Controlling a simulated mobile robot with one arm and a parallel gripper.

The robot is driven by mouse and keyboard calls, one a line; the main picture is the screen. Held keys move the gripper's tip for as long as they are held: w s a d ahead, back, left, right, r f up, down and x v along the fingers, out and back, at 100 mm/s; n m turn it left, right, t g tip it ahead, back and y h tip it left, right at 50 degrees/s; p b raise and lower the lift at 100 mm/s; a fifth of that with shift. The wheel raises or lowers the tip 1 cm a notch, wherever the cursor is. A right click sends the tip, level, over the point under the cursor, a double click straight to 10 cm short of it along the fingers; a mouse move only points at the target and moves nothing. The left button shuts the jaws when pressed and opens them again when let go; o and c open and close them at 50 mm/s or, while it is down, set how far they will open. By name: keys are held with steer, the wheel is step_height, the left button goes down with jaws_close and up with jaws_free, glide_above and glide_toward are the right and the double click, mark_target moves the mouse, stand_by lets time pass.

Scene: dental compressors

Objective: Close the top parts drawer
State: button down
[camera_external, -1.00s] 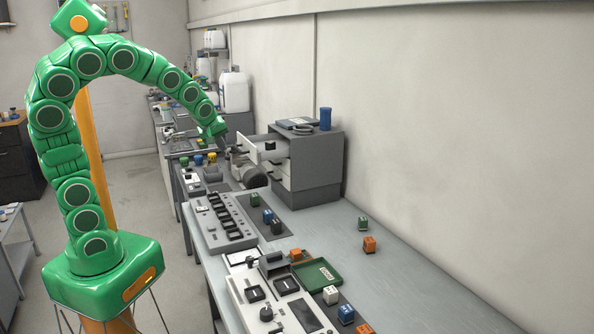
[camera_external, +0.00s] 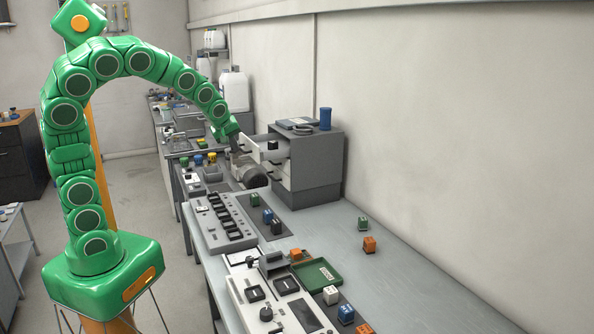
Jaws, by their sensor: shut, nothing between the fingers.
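The grey parts cabinet (camera_external: 318,165) stands on the bench against the wall. Its top drawer (camera_external: 254,145) is pulled out to the left, with pale walls and a dark item (camera_external: 272,146) in or at it. My gripper (camera_external: 239,154) is at the outer left end of the drawer, shut and empty. It looks close to or against the drawer front, but contact is too small to tell. The arm reaches over from the left, and the fingertips are partly lost against the grey things behind.
A grey cylindrical motor part (camera_external: 254,176) lies just below the open drawer. A blue cup (camera_external: 325,118) and a flat device (camera_external: 297,124) sit on the cabinet. A button panel (camera_external: 224,222) and small coloured blocks (camera_external: 268,216) lie nearer. The right of the bench is mostly clear.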

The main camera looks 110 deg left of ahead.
mark_target(266, 150)
steer(key=w+a, duration=0.8)
steer(key=shift+w+a, duration=0.35)
steer(key=shift+w, duration=0.05)
stand_by(0.4)
steer(key=shift+r, duration=0.1)
steer(key=shift+s+d+r, duration=0.15)
steer(key=shift+s+d, duration=0.3)
steer(key=shift+d, duration=0.05)
steer(key=shift+s+d+r, duration=0.15)
steer(key=shift+s+d, duration=0.85)
steer(key=shift+s, duration=0.05)
steer(key=v, duration=1)
